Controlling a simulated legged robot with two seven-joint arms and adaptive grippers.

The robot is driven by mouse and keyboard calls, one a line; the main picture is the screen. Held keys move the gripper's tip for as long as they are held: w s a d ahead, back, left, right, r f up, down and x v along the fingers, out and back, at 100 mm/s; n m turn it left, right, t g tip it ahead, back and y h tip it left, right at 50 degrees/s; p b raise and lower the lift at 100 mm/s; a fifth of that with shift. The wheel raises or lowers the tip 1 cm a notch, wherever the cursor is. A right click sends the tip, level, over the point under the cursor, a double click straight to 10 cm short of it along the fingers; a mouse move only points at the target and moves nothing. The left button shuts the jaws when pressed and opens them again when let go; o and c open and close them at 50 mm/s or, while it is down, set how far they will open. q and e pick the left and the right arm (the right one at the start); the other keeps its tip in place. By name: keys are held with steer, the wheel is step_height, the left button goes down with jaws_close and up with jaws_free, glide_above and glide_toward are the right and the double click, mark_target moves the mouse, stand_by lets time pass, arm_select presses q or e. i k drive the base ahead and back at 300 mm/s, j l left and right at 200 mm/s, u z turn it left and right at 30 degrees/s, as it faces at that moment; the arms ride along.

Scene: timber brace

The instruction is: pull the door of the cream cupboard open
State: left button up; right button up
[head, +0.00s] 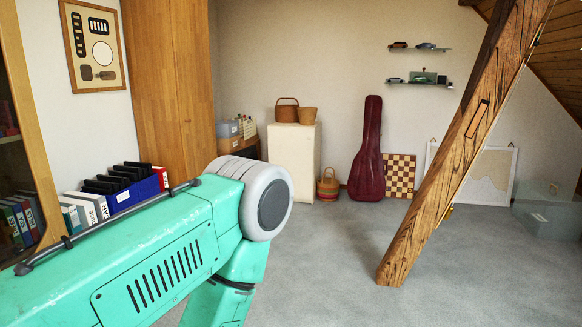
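The cream cupboard (293,151) is a small, low, off-white cabinet against the back wall, just left of the picture's middle. Its door appears shut, and no handle can be made out at this distance. Two baskets (297,110) stand on top of it. My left arm, a large green one with a grey joint, fills the lower left of the head view, well short of the cupboard. Its gripper is outside the frame, and my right gripper does not show either.
A slanted timber brace (464,143) stands on the right. A dark red instrument case (367,150) leans right of the cupboard, beside a checkered board (399,175). A woven basket (328,185) stands by the cupboard's right side. Grey carpet (322,240) lies clear in the middle.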

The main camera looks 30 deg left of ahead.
mark_target(292, 149)
steer(key=i+j+u, duration=0.85)
steer(key=i, duration=0.45)
steer(key=i+u, duration=0.4)
steer(key=i, duration=2.55)
